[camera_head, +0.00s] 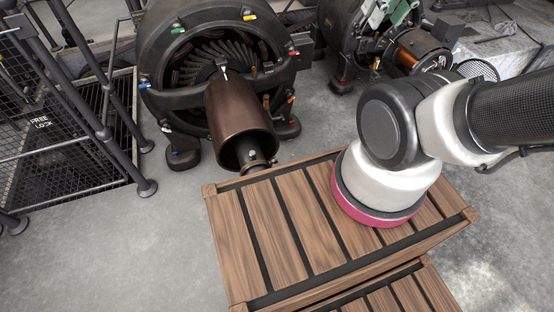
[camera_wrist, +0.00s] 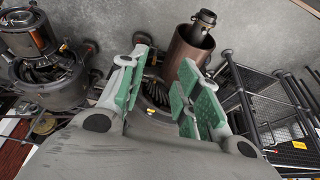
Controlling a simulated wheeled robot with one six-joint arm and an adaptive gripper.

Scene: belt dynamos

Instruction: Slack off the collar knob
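The dynamo (camera_head: 165,85) has a brown cylinder (camera_head: 240,122) with a dark shaft out of its near end. A narrow collar (camera_head: 258,165) rings the shaft near its tip, beside the pallet edge; its knob is too small to make out surely. In the wrist view the brown cylinder (camera_wrist: 186,55) and the collared shaft tip (camera_wrist: 206,17) lie at the top, beyond the right finger. My gripper (camera_wrist: 165,62) is open and empty, its green-padded fingers apart over the dynamo body. It touches neither shaft nor collar in view.
A slatted wooden platform (camera_head: 285,228) lies in front of the dynamo, under my arm. Black railings and a mesh cage (camera_head: 70,130) stand at the left. A second dynamo with a copper coil (camera_head: 415,50) stands at the back right. Grey floor is clear at lower left.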

